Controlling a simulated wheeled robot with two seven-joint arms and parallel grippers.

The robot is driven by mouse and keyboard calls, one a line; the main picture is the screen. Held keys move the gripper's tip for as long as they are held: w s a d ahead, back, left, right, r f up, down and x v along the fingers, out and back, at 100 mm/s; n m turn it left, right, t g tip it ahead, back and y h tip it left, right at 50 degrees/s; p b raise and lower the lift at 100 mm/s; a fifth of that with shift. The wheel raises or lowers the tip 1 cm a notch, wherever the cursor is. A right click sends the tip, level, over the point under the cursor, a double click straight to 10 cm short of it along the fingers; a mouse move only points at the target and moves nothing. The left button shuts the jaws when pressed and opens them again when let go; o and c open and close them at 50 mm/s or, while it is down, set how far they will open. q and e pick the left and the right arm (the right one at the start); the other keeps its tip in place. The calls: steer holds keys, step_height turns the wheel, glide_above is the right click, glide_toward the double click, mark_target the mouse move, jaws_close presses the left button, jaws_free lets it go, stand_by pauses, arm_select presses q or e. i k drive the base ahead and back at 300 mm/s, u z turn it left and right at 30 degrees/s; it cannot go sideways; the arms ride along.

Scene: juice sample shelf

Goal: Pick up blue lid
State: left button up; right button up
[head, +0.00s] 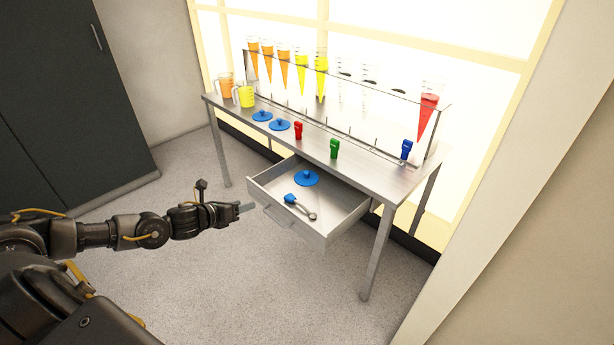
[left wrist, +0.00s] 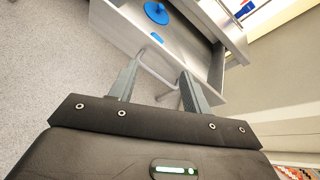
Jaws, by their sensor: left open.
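A round blue lid (head: 307,178) with a knob lies in the open drawer (head: 338,223) of the metal table. The same drawer shows in the left wrist view, with a blue lid (left wrist: 156,12) near the top edge. Two more blue lids (head: 263,116) (head: 279,125) lie on the tabletop at its left part. My left gripper (head: 246,207) is open and empty, just left of the drawer front and apart from the lids. Its two fingers (left wrist: 158,88) stand apart in the left wrist view, near the drawer's handle. My right gripper is not in view.
A blue-and-grey tool (head: 300,206) lies in the drawer near the lid. Red (head: 298,130), green (head: 334,148) and blue (head: 406,149) clips stand on the tabletop (head: 370,178). Jugs (head: 246,96) and a rack of juice cones (head: 321,75) stand behind. The floor in front is clear.

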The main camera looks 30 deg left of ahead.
mark_target(306, 178)
steer(key=i, duration=1)
